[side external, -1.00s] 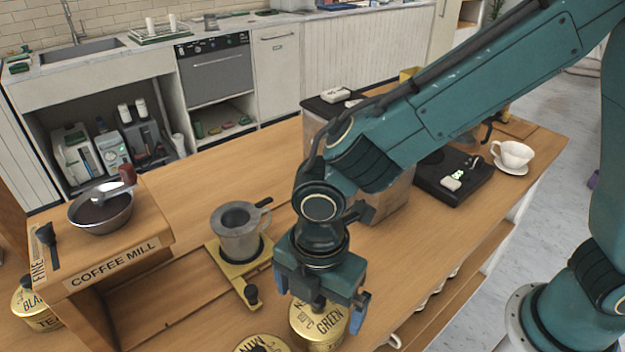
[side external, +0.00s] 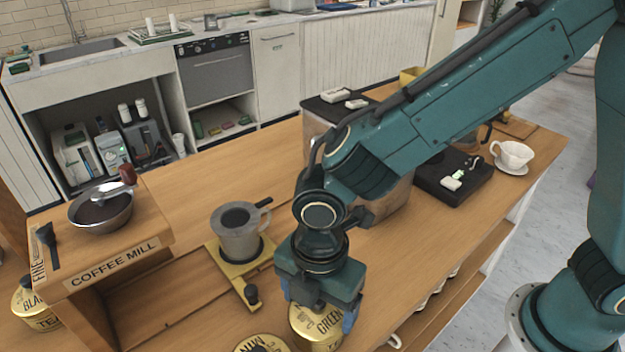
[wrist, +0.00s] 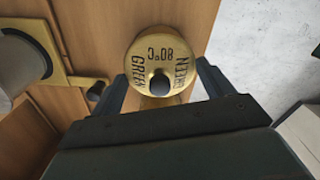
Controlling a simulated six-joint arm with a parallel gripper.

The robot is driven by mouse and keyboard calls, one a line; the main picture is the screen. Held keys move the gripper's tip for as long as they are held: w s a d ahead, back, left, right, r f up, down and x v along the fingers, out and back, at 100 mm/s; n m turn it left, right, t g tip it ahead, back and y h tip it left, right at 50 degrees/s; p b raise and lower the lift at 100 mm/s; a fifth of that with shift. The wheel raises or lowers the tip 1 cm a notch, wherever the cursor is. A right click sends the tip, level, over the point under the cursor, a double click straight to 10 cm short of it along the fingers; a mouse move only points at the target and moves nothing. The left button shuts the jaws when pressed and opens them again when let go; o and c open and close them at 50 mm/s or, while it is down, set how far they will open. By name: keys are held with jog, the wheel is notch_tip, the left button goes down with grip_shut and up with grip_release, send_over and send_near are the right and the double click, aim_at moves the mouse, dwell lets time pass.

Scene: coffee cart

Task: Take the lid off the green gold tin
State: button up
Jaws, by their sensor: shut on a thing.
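The green gold tin (side external: 318,333) stands on the wooden counter at the bottom middle of the side view, partly covered by my gripper. Its round gold lid (wrist: 147,52) has a black knob (wrist: 160,84) and "GREEN" lettering in the wrist view. My gripper (side external: 318,308) is directly over the tin, pointing down. The lid looks seated on the tin. I cannot tell how far down the fingertips reach.
Another gold tin (side external: 262,344) stands close by on the left, cut off by the frame. A metal cup (side external: 240,242) on a gold stand is behind it. The coffee mill box (side external: 115,262) is at the left. The counter's front edge is close on the right.

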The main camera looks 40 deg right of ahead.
jog(key=shift+r, duration=0.15)
notch_tip(320, 180, up, 20)
dwell(0.8)
dwell(0.5)
jog(key=m, duration=0.5)
send_over(377, 285)
notch_tip(377, 285, down, 21)
jog(key=shift+f, duration=0.15)
dwell(0.3)
jog(key=shift+f, duration=1.9)
jog(key=shift+f, duration=0.1)
